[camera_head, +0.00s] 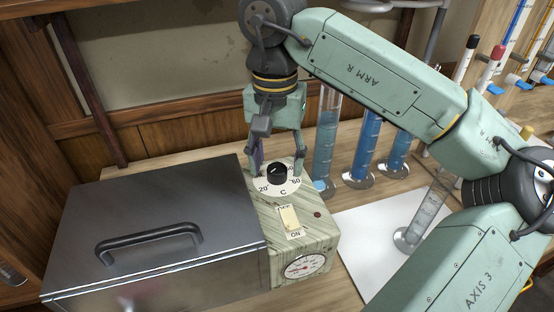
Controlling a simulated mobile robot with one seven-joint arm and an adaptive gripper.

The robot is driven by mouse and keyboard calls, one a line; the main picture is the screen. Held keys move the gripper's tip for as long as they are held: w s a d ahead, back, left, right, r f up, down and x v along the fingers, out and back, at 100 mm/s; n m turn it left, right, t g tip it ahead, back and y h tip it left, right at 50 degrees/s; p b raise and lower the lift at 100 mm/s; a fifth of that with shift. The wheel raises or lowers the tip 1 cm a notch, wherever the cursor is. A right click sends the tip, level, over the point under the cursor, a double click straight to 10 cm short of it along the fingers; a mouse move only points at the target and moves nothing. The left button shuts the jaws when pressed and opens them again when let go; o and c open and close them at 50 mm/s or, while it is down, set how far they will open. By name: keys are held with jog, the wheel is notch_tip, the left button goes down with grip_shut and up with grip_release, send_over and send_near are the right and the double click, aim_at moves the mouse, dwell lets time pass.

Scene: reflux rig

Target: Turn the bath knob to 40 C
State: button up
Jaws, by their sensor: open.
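The bath knob (278,174) is a black round knob on a white dial (278,188) on top of a pale green control box (259,222). The marks 20, 60 and C can be read on the dial; a mark behind the knob is partly hidden. The knob's white pointer line is too small to read exactly. My gripper (277,170) points down over the dial with its fingers apart, one on each side of the knob. I cannot tell whether a finger touches it.
The grey lidded bath (155,222) with a dark handle adjoins the box on the left. A switch (290,219) marked ON and a gauge (305,266) are on the box. Cylinders with blue liquid (367,148) stand close behind on the right. A clear cylinder (430,211) stands on a white mat (372,230).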

jog(key=shift+f, duration=0.75)
jog(key=shift+c, duration=0.5)
jog(key=c, duration=1)
